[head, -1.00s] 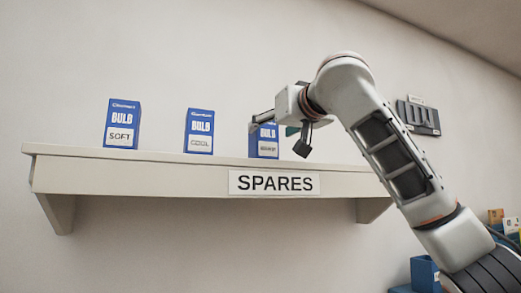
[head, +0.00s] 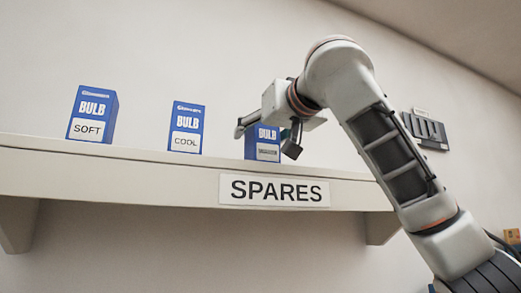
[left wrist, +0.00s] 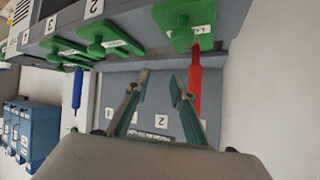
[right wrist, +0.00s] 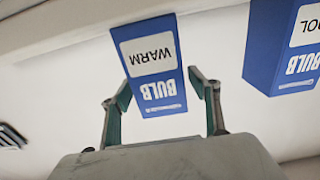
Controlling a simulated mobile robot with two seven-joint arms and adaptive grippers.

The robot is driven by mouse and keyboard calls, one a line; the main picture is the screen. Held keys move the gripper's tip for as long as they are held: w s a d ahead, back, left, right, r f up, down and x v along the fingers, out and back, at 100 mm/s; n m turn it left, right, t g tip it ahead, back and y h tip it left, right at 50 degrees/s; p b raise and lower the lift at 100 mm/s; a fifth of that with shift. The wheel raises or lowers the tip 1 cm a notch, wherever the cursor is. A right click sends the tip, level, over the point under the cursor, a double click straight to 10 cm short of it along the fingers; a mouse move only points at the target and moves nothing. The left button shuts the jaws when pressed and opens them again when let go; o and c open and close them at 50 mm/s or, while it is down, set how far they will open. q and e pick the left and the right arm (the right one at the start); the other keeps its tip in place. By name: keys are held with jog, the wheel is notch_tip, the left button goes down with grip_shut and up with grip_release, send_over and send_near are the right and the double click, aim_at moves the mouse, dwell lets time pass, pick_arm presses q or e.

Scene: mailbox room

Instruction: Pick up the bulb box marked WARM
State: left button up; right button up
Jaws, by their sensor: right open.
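The WARM bulb box (head: 262,152) is blue with a white label and stands at the right of the shelf. Its label is too small to read in the head view. In the right wrist view the WARM box (right wrist: 150,66) appears upside down, with WARM legible. My right gripper (head: 268,136) is open at this box, partly hiding it. In the right wrist view the fingers (right wrist: 160,85) are apart, one on each side of the box; I cannot tell whether they touch it. My left gripper (left wrist: 160,77) is open and empty, away from the shelf.
The COOL box (head: 186,128) stands left of the WARM box, and the SOFT box (head: 92,114) is farther left. The shelf (head: 120,178) carries a SPARES sign (head: 274,191). The left wrist view shows a grey unit with green handles (left wrist: 108,38) and a red bar (left wrist: 195,85).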

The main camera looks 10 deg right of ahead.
jog(key=shift+s, duration=0.2)
jog(key=shift+w, duration=0.1)
jog(key=c, duration=1.2)
jog(key=shift+r, duration=0.15)
